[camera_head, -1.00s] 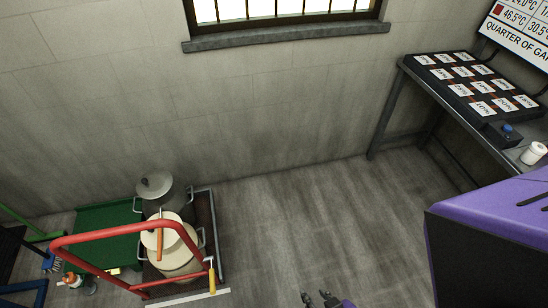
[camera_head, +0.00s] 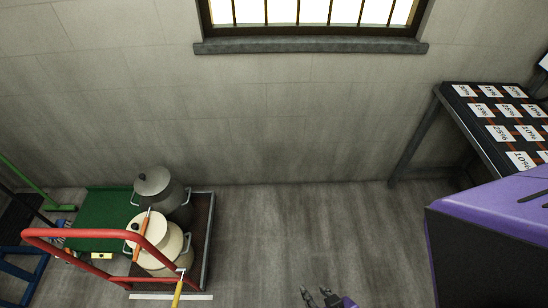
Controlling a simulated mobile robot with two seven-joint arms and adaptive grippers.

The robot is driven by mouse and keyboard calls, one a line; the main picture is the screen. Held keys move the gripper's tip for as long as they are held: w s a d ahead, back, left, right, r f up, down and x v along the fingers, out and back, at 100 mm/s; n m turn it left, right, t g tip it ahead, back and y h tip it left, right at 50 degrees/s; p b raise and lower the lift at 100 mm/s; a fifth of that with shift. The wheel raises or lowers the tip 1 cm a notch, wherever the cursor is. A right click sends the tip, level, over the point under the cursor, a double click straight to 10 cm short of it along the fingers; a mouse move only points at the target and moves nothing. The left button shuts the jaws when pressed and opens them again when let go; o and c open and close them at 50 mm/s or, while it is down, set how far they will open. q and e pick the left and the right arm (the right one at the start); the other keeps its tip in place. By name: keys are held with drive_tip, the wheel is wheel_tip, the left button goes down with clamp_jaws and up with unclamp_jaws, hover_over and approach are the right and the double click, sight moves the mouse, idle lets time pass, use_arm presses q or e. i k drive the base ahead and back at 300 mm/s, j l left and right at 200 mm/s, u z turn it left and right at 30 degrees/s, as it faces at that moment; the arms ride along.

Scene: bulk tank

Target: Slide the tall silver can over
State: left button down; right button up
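A grey, silver-looking can (camera_head: 176,194) with a domed lid and side handles stands upright at the left, near the wall. A cream can (camera_head: 170,249) with a lid and side handles stands in front of it and hides its lower part. Both stand on a dark platform with a red rail (camera_head: 90,240). My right gripper (camera_head: 317,295) is at the bottom edge, well right of the cans and apart from them. Its two dark fingers are spread with nothing visible between them. My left gripper is out of view.
A green mat or board (camera_head: 98,205) lies left of the cans. A yellow-handled tool (camera_head: 179,288) and a white floor strip (camera_head: 150,296) are near the platform. A table (camera_head: 446,98) with labelled cards stands at the right. The floor (camera_head: 290,220) between is clear.

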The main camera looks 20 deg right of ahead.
sight(174, 203)
drive_tip(key=i+l+u, duration=0.2)
drive_tip(key=l, duration=0.3)
drive_tip(key=l+u, duration=0.15)
drive_tip(key=l, duration=0.4)
drive_tip(key=i+l+u, duration=0.1)
drive_tip(key=l, duration=0.85)
drive_tip(key=i+u, duration=0.05)
